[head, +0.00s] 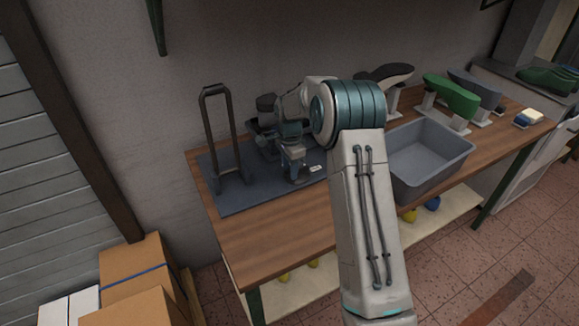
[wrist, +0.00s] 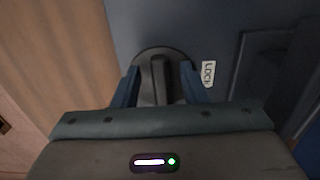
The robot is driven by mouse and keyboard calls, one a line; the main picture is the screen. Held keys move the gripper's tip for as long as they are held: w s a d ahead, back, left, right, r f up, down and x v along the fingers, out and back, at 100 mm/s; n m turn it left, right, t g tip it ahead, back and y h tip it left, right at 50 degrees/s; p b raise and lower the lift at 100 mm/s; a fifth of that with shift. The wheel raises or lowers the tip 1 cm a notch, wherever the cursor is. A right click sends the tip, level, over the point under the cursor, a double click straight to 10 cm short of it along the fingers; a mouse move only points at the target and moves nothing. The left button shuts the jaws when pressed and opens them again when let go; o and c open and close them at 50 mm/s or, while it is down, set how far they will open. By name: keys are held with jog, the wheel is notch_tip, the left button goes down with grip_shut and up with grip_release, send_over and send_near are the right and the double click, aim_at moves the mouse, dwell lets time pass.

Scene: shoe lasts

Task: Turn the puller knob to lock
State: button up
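The knob (wrist: 159,78) is dark, with a raised bar across a round base, and shows in the wrist view. The bar runs up and down in that picture. A white LOCK label (wrist: 208,74) is on the dark board just right of the knob; it also shows in the head view (head: 316,168). My gripper (wrist: 160,88) is open, with one blue finger on each side of the bar and visible gaps between. In the head view my gripper (head: 296,170) points down over the knob, and the knob is mostly hidden there.
A black upright frame (head: 206,120) stands on the dark board (head: 228,202) to the left. Dark equipment (head: 265,104) stands behind my gripper. A grey bin (head: 440,160) is to the right, with shoe lasts (head: 452,98) on stands beyond. The wooden table's front left (head: 270,225) is clear.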

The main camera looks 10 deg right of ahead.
grip_shut()
jog(key=shift+n, duration=0.3)
jog(key=n, duration=0.1)
jog(key=n+b, duration=0.1)
jog(key=n, duration=0.1)
jog(key=s+n, duration=0.1)
jog(key=shift+d+b, duration=0.3)
jog(key=n, duration=0.5)
jog(key=shift+s+d+b, duration=0.2)
jog(key=shift+d+b, duration=0.15)
jog(key=shift+d, duration=0.05)
jog(key=n, duration=0.2)
jog(key=d+n, duration=0.1)
jog(key=n, duration=0.1)
jog(key=shift+s, duration=0.1)
jog(key=shift+d+n, duration=0.2)
jog(key=shift+n, duration=0.9)
jog(key=shift+d+n, duration=0.15)
jog(key=shift+n, duration=0.95)
